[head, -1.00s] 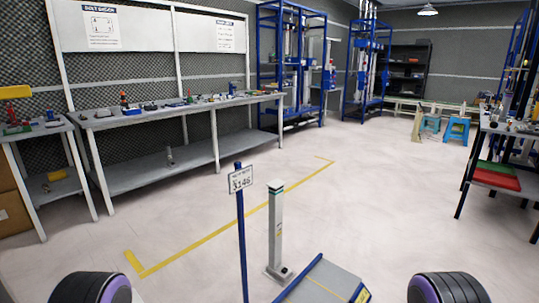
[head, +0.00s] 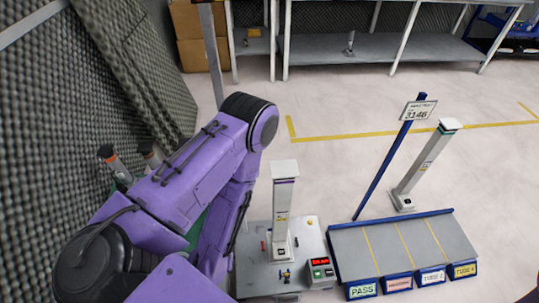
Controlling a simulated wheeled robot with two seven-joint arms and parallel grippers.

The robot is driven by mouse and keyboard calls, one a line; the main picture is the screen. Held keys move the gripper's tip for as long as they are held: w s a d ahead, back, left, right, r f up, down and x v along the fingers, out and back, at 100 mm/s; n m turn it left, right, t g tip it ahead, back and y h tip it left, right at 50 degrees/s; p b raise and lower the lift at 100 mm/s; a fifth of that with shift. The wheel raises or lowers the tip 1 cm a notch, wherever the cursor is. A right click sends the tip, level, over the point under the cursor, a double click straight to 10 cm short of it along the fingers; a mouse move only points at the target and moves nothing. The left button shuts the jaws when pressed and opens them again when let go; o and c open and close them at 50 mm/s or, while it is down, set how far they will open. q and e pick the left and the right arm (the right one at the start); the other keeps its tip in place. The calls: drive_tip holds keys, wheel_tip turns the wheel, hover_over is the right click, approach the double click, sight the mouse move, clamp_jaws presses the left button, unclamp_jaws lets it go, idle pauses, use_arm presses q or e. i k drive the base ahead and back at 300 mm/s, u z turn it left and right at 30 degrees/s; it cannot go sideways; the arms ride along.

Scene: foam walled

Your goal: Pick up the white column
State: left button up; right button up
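A white column (head: 283,212) with a flat square top stands upright on a grey work surface (head: 262,281) in the lower middle of the head view. A second, similar white column (head: 428,165) with a dark base stands on the floor at the right, behind the sorting board. My purple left arm comes in from the left, bends at the elbow and reaches down just left of the nearer column. Its gripper does not show. My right gripper is not in view.
A small device with a red display (head: 320,269) sits right of the nearer column. A sloped board (head: 404,246) with labelled lanes, including PASS, lies further right, with a blue sign post (head: 388,160) behind it. A dark padded wall (head: 60,120) is close on the left.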

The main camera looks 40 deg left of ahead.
sight(278, 241)
drive_tip(key=u, duration=0.8)
drive_tip(key=k, duration=0.85)
drive_tip(key=z, duration=0.4)
drive_tip(key=i, duration=0.5)
drive_tip(key=z, duration=0.05)
